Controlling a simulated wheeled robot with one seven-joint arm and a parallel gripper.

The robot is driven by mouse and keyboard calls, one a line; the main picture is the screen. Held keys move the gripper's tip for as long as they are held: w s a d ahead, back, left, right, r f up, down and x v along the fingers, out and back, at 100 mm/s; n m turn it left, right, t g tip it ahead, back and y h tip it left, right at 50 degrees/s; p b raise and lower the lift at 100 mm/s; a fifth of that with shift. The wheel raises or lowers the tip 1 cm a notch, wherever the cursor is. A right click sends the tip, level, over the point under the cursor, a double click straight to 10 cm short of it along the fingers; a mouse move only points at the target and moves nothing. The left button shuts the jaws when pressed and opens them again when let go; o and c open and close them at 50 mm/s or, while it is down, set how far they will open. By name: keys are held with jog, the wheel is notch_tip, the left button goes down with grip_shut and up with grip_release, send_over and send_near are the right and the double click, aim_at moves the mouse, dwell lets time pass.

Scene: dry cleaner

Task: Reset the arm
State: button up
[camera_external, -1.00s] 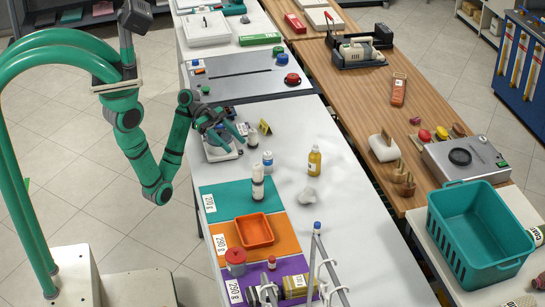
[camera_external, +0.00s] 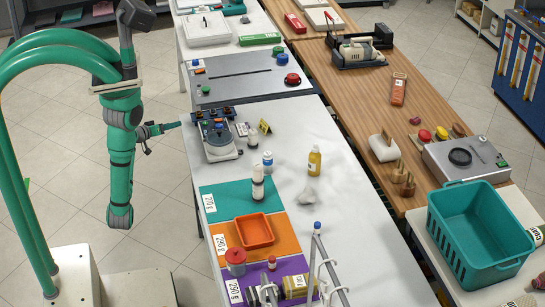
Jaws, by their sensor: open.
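My arm (camera_external: 122,150) is folded beside the left edge of the white table, its elbow hanging low over the floor. My gripper (camera_external: 176,124) points right, just short of the table's left edge, clear of everything on it. Its fingers are small in this view; they are open and nothing shows between them.
The white table (camera_external: 345,225) holds a grey device (camera_external: 219,140), bottles (camera_external: 314,160), an orange tray (camera_external: 255,231) on coloured mats and a metal stand (camera_external: 317,262). A teal basket (camera_external: 480,235) stands at the right.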

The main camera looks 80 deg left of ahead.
jog(key=s+d+f+n+g+y, duration=0.1)
jog(key=s+d+f+g+y, duration=0.1)
jog(key=s, duration=0.6)
jog(key=s+d+f+g+y, duration=0.2)
jog(key=s+d+f, duration=0.1)
jog(key=s, duration=0.4)
jog(key=w+d+r+m+t+h, duration=0.2)
jog(key=w+d+m+t+h, duration=0.3)
jog(key=d, duration=0.6)
jog(key=w+d+r+m+t+h, duration=0.1)
jog(key=w+d+m, duration=0.3)
jog(key=w+d, duration=0.45)
jog(key=d+r+m+h, duration=0.2)
jog(key=d+h, duration=0.1)
jog(key=d, duration=0.7)
jog(key=d+r+m+t+h, duration=0.1)
jog(key=d+r+m+h, duration=0.1)
jog(key=d, duration=0.8)
jog(key=shift+w+r+m+t+h, duration=0.3)
jog(key=shift+m+h, duration=0.2)
jog(key=shift+h, duration=0.3)
